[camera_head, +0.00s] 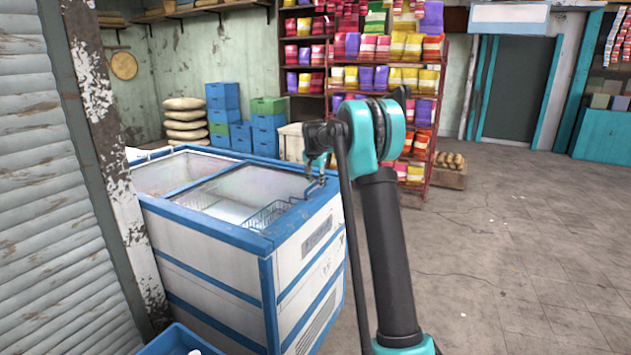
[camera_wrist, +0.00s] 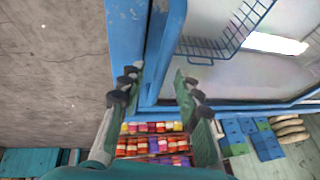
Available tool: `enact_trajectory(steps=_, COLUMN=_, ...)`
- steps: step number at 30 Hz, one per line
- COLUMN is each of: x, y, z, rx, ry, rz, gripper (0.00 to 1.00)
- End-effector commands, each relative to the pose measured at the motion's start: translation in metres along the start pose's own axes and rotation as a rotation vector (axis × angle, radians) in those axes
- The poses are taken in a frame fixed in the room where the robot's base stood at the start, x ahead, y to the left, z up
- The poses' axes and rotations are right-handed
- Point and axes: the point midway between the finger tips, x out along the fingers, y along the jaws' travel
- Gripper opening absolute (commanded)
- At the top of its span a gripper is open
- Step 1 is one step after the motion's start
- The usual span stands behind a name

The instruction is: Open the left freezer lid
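The chest freezer (camera_head: 215,255), white with blue trim, stands left of centre in the head view. Its top has two sections: the left lid (camera_head: 176,172) looks pale and frosted, and the right section (camera_head: 250,190) shows wire baskets inside. I cannot tell whether glass covers the right section. My gripper (camera_head: 318,170) is over the freezer's right end, by the blue rim. In the wrist view my gripper (camera_wrist: 157,82) has its fingers spread on either side of the blue rim (camera_wrist: 160,65), holding nothing visible. Whether they touch it is unclear.
A blue crate (camera_head: 180,342) sits at the bottom left, beside a shutter wall (camera_head: 50,200). Stacked blue crates (camera_head: 223,110) and sacks (camera_head: 185,120) stand behind the freezer. A goods shelf (camera_head: 390,80) is at the back. The floor (camera_head: 520,250) to the right is open.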

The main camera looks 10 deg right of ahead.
Motion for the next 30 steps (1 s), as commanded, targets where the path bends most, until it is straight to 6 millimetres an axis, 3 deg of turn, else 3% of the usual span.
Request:
enact_trajectory(steps=5, x=-0.0001, y=0.0001, z=0.0000, rx=0.000, ry=0.000, rz=0.000, gripper=0.31)
enact_trajectory(steps=12, x=-0.0003, y=0.0001, z=0.0000, rx=0.000, ry=0.000, rz=0.000, gripper=0.01)
enact_trajectory(steps=25, x=-0.0003, y=-0.0005, z=0.0001, rx=0.000, ry=0.000, rz=0.000, gripper=0.00)
enact_trajectory(steps=30, x=0.0012, y=-0.0093, z=0.0009, rx=0.000, ry=0.000, rz=-0.001, gripper=0.00)
